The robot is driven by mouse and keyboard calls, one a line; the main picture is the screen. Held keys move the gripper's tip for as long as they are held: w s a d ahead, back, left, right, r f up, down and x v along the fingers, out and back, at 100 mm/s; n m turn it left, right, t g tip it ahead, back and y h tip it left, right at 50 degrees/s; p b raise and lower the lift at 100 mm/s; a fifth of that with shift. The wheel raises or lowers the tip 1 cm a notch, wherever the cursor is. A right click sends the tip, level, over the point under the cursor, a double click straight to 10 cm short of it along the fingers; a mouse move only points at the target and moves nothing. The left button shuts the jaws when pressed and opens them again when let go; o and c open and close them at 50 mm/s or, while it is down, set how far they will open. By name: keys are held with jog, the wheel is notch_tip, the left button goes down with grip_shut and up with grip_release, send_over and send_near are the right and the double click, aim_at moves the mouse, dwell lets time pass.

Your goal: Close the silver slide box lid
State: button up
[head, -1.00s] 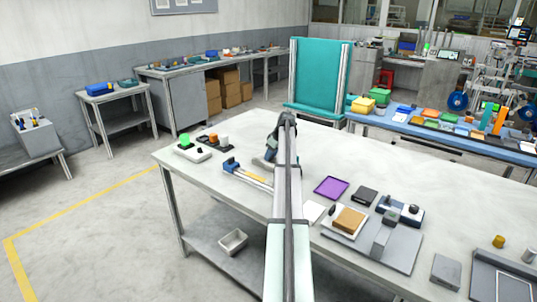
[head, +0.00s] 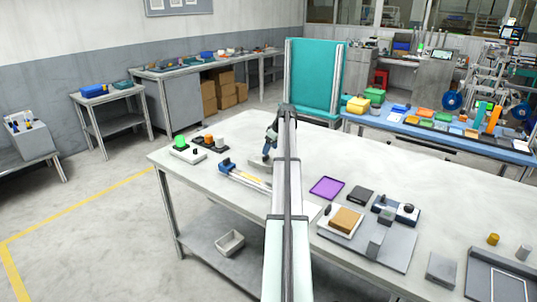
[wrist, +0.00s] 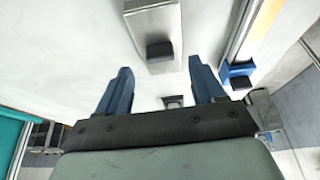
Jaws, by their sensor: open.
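The silver slide box (wrist: 153,22) shows at the top of the wrist view as a narrow metallic body with a dark knob (wrist: 160,50) at its near end. In the head view its grey body (head: 257,162) is partly hidden behind my gripper and arm. I cannot tell how far its lid is open. My gripper (wrist: 160,66) is open, with its two blue fingers apart and nothing between them. In the wrist view the knob lies just beyond the fingertips, roughly centred between them. In the head view my gripper (head: 267,157) is over the far left part of the table, beside the box.
A blue-ended slider with a yellow strip (head: 247,178) lies close to the box. A base with a green button (head: 183,148) stands to the left. A purple tray (head: 327,187) and a grey board (head: 365,245) with several parts are right of my arm. The far tabletop is mostly clear.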

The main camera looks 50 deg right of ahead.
jog(key=v, duration=0.8)
jog(key=shift+s+r, duration=0.2)
jog(key=shift+r, duration=0.15)
